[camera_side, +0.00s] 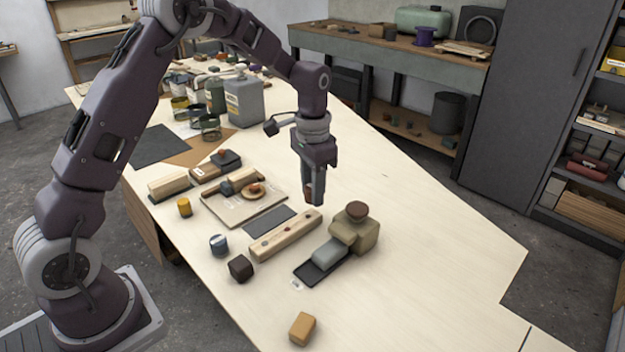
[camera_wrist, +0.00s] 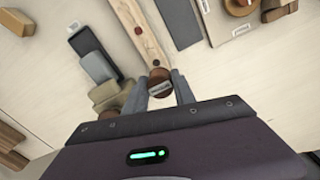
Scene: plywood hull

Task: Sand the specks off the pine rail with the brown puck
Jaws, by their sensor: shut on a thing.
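The pine rail (camera_side: 285,237) lies on the plywood top, a pale bar with a few small dark specks on its upper face. In the wrist view the rail (camera_wrist: 130,22) runs up from the fingertips, with a dark red speck near its middle. My gripper (camera_side: 313,196) points down over the rail's far right end. It is shut on the brown puck (camera_wrist: 160,76), which shows between the fingers (camera_wrist: 160,88) with a grey band across it. In the side view the puck is mostly hidden by the fingers. I cannot tell whether it touches the rail.
A tan block with a brown knob (camera_side: 366,238) stands right of the rail, beside a grey block (camera_side: 327,251) on a dark plate. A dark grey pad (camera_side: 268,222) and a board with tools (camera_side: 232,211) lie left. A dark brown block (camera_side: 240,268) sits near the rail's near end. The right tabletop is clear.

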